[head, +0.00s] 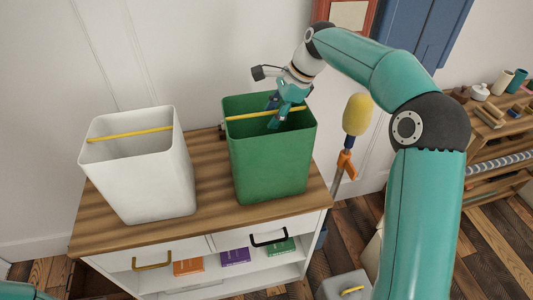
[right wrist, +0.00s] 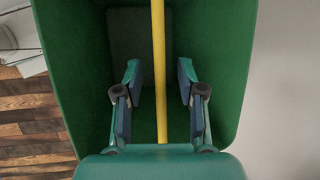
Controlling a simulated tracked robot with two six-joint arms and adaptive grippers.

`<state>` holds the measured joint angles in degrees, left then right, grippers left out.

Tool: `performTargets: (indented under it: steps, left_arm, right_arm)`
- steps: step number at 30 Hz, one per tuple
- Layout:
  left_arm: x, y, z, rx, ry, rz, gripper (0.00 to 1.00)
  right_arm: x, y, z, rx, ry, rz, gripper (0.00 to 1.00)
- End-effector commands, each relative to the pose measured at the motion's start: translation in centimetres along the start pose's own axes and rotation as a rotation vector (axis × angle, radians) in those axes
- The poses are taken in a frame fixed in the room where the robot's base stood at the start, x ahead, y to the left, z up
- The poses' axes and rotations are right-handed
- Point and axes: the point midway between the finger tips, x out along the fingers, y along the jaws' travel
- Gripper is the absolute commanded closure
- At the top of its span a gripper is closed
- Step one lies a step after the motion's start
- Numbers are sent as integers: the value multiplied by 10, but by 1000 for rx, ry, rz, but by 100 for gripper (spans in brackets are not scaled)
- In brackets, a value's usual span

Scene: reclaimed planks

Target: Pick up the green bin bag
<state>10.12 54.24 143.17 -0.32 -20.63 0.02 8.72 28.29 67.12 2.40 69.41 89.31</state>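The green bin bag (head: 270,165) is an open-topped, box-shaped container with a yellow bar (head: 240,117) across its mouth. It stands upright on the wooden cabinet top. My right gripper (head: 273,112) reaches down from above into its mouth. In the right wrist view the fingers (right wrist: 160,92) are open on either side of the yellow bar (right wrist: 158,40), apart from it. The green walls (right wrist: 232,60) surround the fingers there. My left gripper is out of view; only a bit of teal arm shows at the lower left corner of the head view.
A white bin (head: 145,175) with a yellow bar stands to the left on the same cabinet top (head: 208,180), with a gap between. A yellow-headed tool (head: 357,115) stands right of the cabinet. A shelf (head: 500,135) with small items is at far right.

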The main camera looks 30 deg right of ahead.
Motion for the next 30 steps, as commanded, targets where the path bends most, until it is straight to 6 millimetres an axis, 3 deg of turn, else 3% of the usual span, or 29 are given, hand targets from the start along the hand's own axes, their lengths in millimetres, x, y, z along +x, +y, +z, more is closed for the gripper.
performTargets:
  steps: [10, 18, 30]
  left_arm:
    - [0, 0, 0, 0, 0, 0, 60]
    - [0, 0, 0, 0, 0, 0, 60]
    - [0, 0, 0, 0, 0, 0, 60]
  right_arm:
    - [1, 0, -1, 0, 0, 0, 61]
    - [1, 0, 0, 0, 0, 0, 100]
    - [1, 0, 0, 0, 0, -1, 100]
